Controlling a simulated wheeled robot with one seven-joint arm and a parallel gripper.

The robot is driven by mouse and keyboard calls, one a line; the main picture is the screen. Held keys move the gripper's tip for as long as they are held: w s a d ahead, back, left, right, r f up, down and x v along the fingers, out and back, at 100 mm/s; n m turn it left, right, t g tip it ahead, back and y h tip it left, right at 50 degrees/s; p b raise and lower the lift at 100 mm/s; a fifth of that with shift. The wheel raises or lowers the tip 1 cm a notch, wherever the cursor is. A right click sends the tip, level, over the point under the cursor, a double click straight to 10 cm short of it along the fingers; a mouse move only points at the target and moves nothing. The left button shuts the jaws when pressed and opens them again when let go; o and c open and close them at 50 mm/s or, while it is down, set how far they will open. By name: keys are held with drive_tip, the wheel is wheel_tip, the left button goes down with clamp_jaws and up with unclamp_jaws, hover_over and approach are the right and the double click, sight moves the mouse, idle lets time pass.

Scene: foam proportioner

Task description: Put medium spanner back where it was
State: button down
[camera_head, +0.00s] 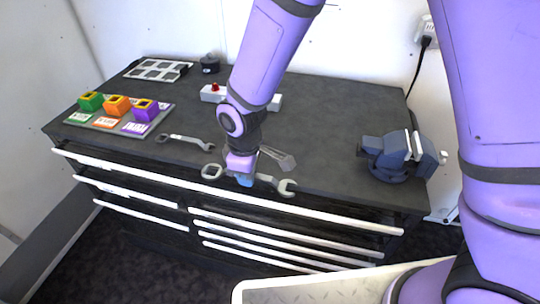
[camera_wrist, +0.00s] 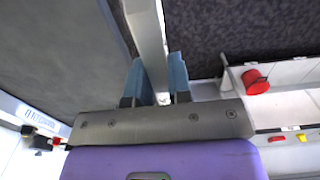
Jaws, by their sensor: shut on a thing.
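In the head view my gripper (camera_head: 243,181) is at the front edge of the dark worktop, pointing down. It is shut on a silver spanner (camera_head: 284,187), whose ring end shows left of the fingers and open end to the right. In the wrist view a grey bar, the spanner's shaft (camera_wrist: 148,40), runs between my blue fingertips (camera_wrist: 157,78). A second spanner (camera_head: 186,140) lies on the worktop to the left. A grey metal tool (camera_head: 280,158) lies just behind my gripper, partly hidden. I cannot tell the spanners' sizes by name, or whether the held one touches the worktop.
A blue vice (camera_head: 398,155) stands at the right end of the worktop (camera_head: 330,130). Green, orange and purple blocks (camera_head: 117,105) sit on a tray at the left. A white box with a red button (camera_head: 213,92) is behind my arm. Drawer handles (camera_head: 300,217) line the front.

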hover_over(265, 158)
drive_tip(key=shift+f, duration=2.4)
drive_tip(key=shift+f, duration=0.1)
drive_tip(key=c, duration=1.1)
unclamp_jaws()
drive_tip(key=shift+o, duration=0.2)
wheel_tip(265, 158, up, 12)
drive_tip(key=shift+r, duration=0.2)
